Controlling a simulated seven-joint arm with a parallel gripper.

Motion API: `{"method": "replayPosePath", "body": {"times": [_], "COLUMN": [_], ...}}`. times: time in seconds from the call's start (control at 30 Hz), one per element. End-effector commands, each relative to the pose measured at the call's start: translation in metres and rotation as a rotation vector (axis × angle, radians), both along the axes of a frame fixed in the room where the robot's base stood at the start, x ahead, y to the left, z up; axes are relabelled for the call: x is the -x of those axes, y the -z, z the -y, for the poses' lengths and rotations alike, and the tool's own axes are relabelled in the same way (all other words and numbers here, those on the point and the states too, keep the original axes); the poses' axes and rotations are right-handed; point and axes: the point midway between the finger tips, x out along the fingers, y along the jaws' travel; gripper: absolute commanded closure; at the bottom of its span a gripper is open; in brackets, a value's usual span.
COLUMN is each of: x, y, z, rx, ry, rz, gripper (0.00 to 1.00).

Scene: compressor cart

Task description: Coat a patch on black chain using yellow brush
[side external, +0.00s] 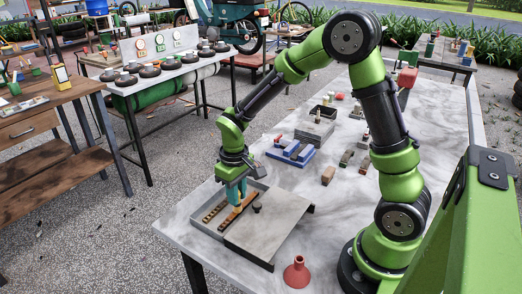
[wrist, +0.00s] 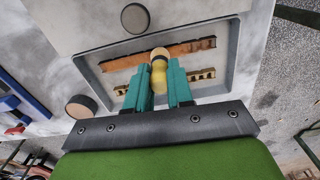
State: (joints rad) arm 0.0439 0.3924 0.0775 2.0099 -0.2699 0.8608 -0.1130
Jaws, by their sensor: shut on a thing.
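My gripper (side external: 236,192) is over the shallow grey tray (side external: 206,228) at the table's near left corner. In the wrist view its teal fingers (wrist: 159,88) are shut on the yellow brush (wrist: 159,72), whose pale, dark-banded end points toward the tray. Two chain-like strips lie in the tray: a rusty brown one (wrist: 190,46) and a shorter dark and gold one (wrist: 203,75). Neither looks plainly black, so I cannot tell which is the black chain. The brush's end overlaps the brown strip in the wrist view; contact is unclear. The fingers hide the middle of the gold strip.
A flat grey panel (side external: 272,222) adjoins the tray, with a dark round knob (side external: 257,207) on it. A red funnel (side external: 297,272) stands near the front edge. A blue tray (side external: 291,152) and small blocks (side external: 328,175) lie farther back. Bare tabletop separates them.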

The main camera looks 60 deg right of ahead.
Motion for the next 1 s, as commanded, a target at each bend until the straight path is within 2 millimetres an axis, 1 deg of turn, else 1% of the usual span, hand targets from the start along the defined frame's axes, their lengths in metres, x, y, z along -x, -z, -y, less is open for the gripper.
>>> {"method": "replayPosePath", "body": {"times": [0.1,0.8,0.87,0.9,1.0], "x": [0.0,0.0,0.0,-0.001,0.0], "y": [0.0,-0.001,-0.006,-0.019,-0.027], "z": [-0.012,-0.074,-0.072,-0.072,-0.072], "rx": [0.0,0.0,0.0,-0.002,-0.001], "ry": [-0.004,-0.003,0.001,0.002,0.0], "rz": [-0.001,0.0,0.001,0.007,0.003], "gripper": [1.0,1.0,1.0,1.0,1.0]}}
